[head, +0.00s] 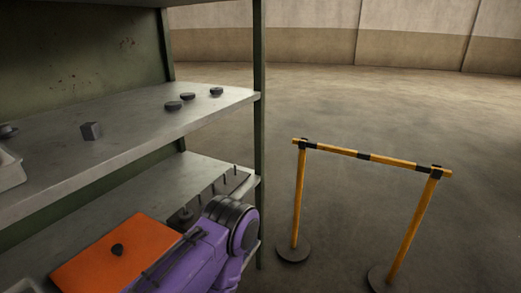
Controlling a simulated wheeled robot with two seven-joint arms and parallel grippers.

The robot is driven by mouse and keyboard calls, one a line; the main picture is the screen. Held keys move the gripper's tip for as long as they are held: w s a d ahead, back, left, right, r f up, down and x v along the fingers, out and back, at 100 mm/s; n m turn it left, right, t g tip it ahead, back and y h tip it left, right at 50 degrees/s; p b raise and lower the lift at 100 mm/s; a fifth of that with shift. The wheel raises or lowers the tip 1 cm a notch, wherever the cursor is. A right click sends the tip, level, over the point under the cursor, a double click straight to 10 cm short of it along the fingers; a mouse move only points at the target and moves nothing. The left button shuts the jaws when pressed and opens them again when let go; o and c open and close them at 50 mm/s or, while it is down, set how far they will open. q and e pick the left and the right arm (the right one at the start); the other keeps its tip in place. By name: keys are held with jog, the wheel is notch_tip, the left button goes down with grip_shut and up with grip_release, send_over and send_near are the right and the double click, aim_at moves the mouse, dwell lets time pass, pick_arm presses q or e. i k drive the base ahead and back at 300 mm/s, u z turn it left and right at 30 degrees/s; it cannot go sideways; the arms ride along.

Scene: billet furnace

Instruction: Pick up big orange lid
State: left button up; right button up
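The big orange lid (90,265) lies flat on the lower shelf at the bottom left. It is a flat orange plate with a small black knob (117,249) on top. A purple arm link of mine with a dark round joint stands just right of the lid and covers its lower right part. No gripper fingers show in the head view, so I cannot see what either gripper holds.
The upper shelf (120,137) bears several dark discs, a grey cube (91,131) and a white tray (9,170). A dark pegged rack (215,195) sits on the lower shelf beyond the lid. A yellow-black barrier (365,155) stands right; the floor behind is clear.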

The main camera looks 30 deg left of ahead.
aim_at(109, 265)
jog(key=i, duration=1.7)
jog(key=u, duration=4.2)
